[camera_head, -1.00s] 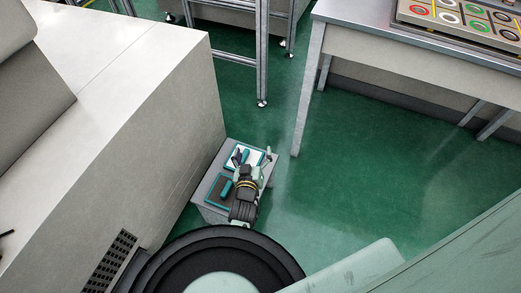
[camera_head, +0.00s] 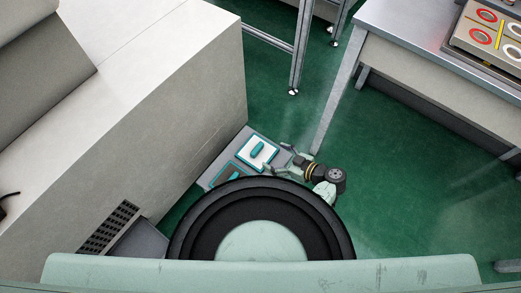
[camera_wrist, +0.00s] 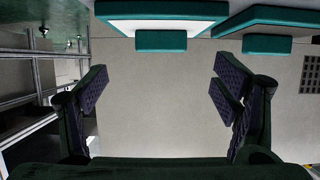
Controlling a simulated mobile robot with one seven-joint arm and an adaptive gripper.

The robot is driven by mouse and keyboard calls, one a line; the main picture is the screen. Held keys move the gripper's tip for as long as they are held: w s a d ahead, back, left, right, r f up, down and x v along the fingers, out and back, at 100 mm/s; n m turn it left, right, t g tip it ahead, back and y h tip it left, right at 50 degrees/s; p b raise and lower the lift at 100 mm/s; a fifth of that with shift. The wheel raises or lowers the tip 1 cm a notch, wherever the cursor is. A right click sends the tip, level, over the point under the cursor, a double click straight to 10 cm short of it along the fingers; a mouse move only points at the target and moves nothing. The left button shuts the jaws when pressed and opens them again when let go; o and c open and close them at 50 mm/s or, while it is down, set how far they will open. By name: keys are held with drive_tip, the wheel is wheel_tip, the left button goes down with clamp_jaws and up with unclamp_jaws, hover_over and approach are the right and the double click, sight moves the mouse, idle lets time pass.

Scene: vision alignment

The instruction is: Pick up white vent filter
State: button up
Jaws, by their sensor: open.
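The white vent filter (camera_head: 265,157), a white panel with a teal frame and teal handle, lies on a small grey stand (camera_head: 220,169) beside the large machine. My gripper (camera_head: 277,160) is open and empty at the filter's right side, pointing left towards it. In the wrist view the filter's underside or face edge (camera_wrist: 160,23) shows along the top, with its teal handle (camera_wrist: 161,41) just below. My open fingers (camera_wrist: 160,88) stand wide apart, with nothing between them. Whether they touch the filter cannot be told.
A dark filter with a teal frame (camera_head: 226,174) lies beside the white one, partly hidden by my base; it also shows in the wrist view (camera_wrist: 262,17). The machine wall (camera_head: 190,120) borders the stand. A table (camera_head: 405,30) stands at the right. Green floor is open between.

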sight(259, 149)
drive_tip(key=x, duration=0.8)
drive_tip(key=shift+a, duration=0.1)
drive_tip(key=c, duration=1.2)
drive_tip(key=shift+c, duration=0.3)
drive_tip(key=shift+r, duration=0.1)
